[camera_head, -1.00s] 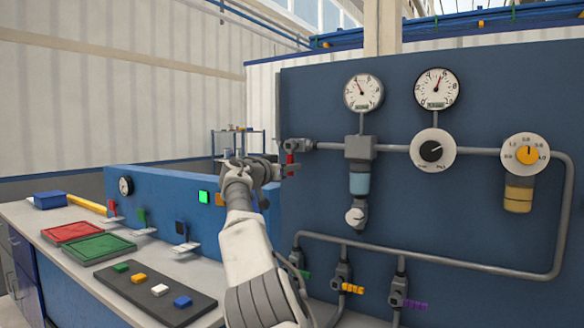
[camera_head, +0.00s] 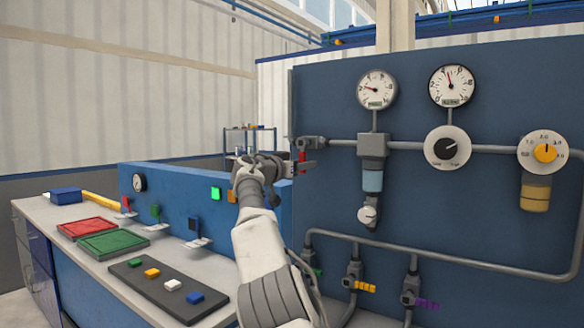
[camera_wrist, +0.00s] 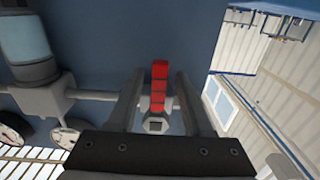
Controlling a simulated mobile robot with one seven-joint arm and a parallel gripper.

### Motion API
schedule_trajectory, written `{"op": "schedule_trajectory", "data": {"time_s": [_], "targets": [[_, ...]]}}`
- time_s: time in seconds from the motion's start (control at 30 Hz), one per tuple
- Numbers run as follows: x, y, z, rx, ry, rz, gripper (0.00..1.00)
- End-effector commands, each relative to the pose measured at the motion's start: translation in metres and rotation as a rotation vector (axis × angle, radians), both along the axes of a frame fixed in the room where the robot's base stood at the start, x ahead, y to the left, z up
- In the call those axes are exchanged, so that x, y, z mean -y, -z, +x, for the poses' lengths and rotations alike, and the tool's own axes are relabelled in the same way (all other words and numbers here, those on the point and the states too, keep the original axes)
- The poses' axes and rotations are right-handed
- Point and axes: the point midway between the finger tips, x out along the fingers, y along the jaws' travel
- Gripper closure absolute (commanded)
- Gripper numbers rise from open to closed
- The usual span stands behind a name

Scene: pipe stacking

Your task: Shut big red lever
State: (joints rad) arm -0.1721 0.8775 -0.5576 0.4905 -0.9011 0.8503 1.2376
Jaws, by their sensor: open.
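The big red lever (camera_head: 301,159) hangs down from a grey valve (camera_head: 311,143) at the left end of the upper pipe on the blue panel. In the wrist view the red lever (camera_wrist: 159,85) lies between my two fingers, crosswise to the pipe, with the valve body (camera_wrist: 156,123) nearer the gripper base. My gripper (camera_wrist: 160,76) is open, with a visible gap on each side of the lever. In the head view my gripper (camera_head: 290,165) is at the lever and partly hides it.
Two gauges (camera_head: 376,89) and a black-knobbed dial (camera_head: 447,147) are on the panel to the right. Lower valves with green, yellow and purple handles (camera_head: 427,304) sit below. A bench (camera_head: 60,220) with red and green trays (camera_head: 113,243) stands at left.

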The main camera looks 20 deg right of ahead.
Motion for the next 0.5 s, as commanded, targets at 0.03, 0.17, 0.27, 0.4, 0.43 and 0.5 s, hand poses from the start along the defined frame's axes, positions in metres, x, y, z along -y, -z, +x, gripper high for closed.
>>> {"op": "schedule_trajectory", "data": {"time_s": [0.03,0.17,0.27,0.4,0.43,0.5], "targets": [[-0.004,0.001,-0.002,0.001,-0.001,0.000,0.49],[-0.017,0.003,-0.012,0.001,-0.002,0.000,0.49],[-0.032,0.004,-0.023,0.002,-0.005,0.002,0.49],[-0.053,0.003,-0.040,0.001,-0.005,0.002,0.49],[-0.058,0.003,-0.043,0.001,-0.005,0.002,0.49],[-0.068,0.003,-0.052,0.002,-0.004,0.001,0.49]]}}
